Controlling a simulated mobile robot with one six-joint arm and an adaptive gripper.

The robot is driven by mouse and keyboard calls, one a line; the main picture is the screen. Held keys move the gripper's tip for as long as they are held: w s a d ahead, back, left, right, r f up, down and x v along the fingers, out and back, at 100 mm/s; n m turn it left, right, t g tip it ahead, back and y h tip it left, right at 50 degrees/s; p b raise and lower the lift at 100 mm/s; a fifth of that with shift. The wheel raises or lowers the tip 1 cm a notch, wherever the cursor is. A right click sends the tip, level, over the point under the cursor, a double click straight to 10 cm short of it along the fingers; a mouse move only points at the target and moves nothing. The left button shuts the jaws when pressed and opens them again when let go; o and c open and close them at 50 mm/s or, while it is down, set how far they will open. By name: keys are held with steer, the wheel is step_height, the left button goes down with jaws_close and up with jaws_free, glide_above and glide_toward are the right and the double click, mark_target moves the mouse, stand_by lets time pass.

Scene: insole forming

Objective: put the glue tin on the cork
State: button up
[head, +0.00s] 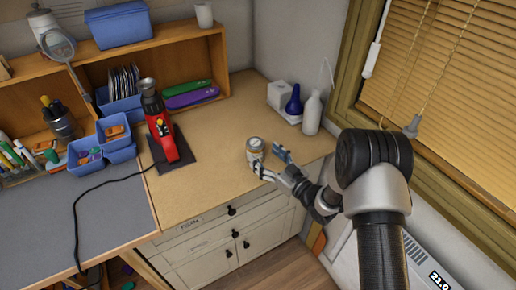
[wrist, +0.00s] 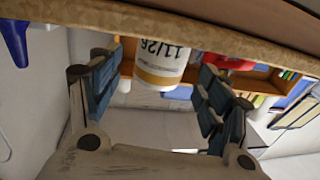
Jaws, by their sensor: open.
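The glue tin (head: 255,149) is a small pale tin with a yellowish band. It stands upright near the front edge of the tan worktop. In the wrist view the picture is upside down, and the tin (wrist: 158,52) shows its "11/26" label between the two fingers. My gripper (head: 271,162) is open, just in front and to the right of the tin. Its blue-padded fingers (wrist: 160,88) are spread, with gaps showing on both sides of the tin. I cannot make out a separate cork piece; the tan worktop (head: 215,185) has a cork-like colour.
A red tool (head: 160,125) stands on a dark plate (head: 172,152) to the left. White and blue bottles (head: 311,113) stand at the back right by the window wall. Drawers (head: 200,240) lie below the front edge. The worktop between tool and tin is clear.

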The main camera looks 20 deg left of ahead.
steer(key=p+v, duration=0.1)
steer(key=v, duration=0.5)
steer(key=shift+s+d, duration=0.25)
steer(key=shift+d, duration=0.05)
